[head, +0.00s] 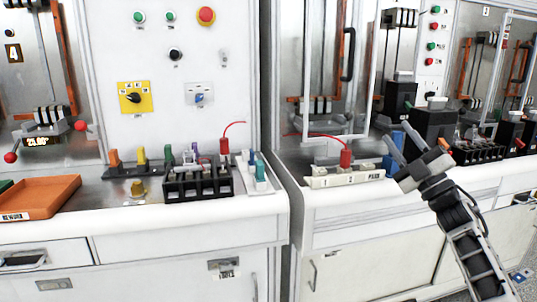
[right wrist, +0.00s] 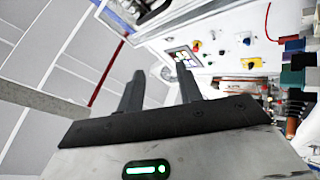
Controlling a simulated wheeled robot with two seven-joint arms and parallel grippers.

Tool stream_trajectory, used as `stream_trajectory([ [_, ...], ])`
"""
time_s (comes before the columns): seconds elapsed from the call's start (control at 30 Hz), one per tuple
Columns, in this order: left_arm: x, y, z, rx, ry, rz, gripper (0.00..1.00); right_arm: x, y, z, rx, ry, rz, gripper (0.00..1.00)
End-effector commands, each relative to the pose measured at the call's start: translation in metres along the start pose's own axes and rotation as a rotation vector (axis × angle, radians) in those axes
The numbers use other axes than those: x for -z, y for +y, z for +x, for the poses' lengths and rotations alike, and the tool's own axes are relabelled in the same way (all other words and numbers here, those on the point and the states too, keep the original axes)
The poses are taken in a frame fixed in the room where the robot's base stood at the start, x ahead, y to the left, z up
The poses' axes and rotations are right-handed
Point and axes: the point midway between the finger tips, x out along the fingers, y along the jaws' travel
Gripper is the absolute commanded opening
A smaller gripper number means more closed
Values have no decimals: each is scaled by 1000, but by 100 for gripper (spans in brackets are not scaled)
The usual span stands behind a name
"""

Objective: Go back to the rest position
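My right gripper (head: 402,145) comes in from the lower right in the head view, in front of the right-hand bench. In the right wrist view its two dark fingers (right wrist: 162,92) stand apart with nothing between them, so it is open and empty. My left gripper does not show in either view. The breaker test bench (head: 190,90) fills the left and middle of the head view, with a yellow rotary switch (head: 135,97) and a red emergency button (head: 206,15) on its panel.
An orange tray (head: 40,196) lies at the left on the bench. A black rack (head: 198,182) and a white terminal strip (head: 345,178) with a red plug (head: 345,157) stand near the front edge. A blue item (head: 391,165) and black boxes (head: 432,125) are close to my right gripper.

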Motion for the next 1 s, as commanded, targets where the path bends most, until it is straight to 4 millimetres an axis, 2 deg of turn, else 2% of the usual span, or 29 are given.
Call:
stream_trajectory([
  [0.03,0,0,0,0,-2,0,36,-4,8,-16,37,6,-55,36],
  [0.2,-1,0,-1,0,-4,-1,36,-7,27,-52,142,34,-187,36],
  [0.37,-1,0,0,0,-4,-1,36,-1,36,-79,245,71,-284,36],
  [0.4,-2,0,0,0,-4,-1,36,-6,39,-78,234,39,-274,36],
  [0.53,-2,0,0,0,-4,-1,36,-37,54,-76,162,-140,-193,36],
  [0.67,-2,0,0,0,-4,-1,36,-69,66,-82,106,-323,-106,36],
  [0.87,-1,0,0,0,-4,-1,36,-119,71,-108,42,-631,64,36],
  [1.0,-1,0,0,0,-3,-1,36,-151,62,-138,21,-864,207,36],
])
